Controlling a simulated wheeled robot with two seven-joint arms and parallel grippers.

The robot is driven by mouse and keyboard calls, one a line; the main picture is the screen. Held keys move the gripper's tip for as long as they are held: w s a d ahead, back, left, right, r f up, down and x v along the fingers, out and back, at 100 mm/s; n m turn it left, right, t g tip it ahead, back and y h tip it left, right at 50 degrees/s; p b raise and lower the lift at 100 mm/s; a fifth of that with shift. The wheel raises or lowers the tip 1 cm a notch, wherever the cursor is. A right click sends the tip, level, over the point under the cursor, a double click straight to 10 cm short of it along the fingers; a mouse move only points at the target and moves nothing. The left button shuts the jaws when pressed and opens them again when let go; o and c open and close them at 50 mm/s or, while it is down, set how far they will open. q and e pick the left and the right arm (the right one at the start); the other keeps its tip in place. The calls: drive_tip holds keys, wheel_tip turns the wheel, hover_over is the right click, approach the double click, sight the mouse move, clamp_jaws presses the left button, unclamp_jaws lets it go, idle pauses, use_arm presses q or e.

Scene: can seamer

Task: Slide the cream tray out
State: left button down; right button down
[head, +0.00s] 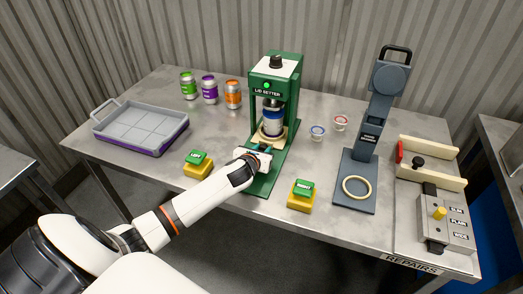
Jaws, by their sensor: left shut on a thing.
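The green lid setter (293,73) stands at the middle of the table, its green light lit. Its cream tray (287,131) sits low in the frame, with a blue and white can (272,122) upright on it beneath the press head. My left gripper (261,151) is at the front of the tray, shut on its front part; the fingers are small here and the exact grip is partly hidden by the gripper body. My right gripper is not in view.
Green and yellow button blocks stand left (198,164) and right (301,195) of the setter's base. A grey and purple tray (140,128) and several cans are at the left. Two small lids (318,131) and a dark grey lever device (368,140) are at the right.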

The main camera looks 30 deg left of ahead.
sight(240, 200)
use_arm(q)
drive_tip(key=shift+s+d+p, duration=0.1)
drive_tip(key=shift+s+p, duration=0.3)
drive_tip(key=shift+s, duration=0.1)
drive_tip(key=s+d+p, duration=0.1)
drive_tip(key=s+p, duration=0.1)
drive_tip(key=s, duration=0.3)
drive_tip(key=s+d+p, duration=0.1)
drive_tip(key=s, duration=0.4)
drive_tip(key=s+d+p, duration=0.1)
drive_tip(key=s+p, duration=0.1)
drive_tip(key=s, duration=0.3)
drive_tip(key=shift+d+p, duration=0.3)
drive_tip(key=shift+s+d, duration=0.15)
drive_tip(key=shift+s, duration=0.25)
drive_tip(key=shift+f, duration=0.1)
drive_tip(key=c, duration=1.5)
unclamp_jaws()
drive_tip(key=o, duration=0.3)
drive_tip(key=shift+s, duration=0.1)
drive_tip(key=shift+o, duration=0.4)
drive_tip(key=shift+s, duration=0.1)
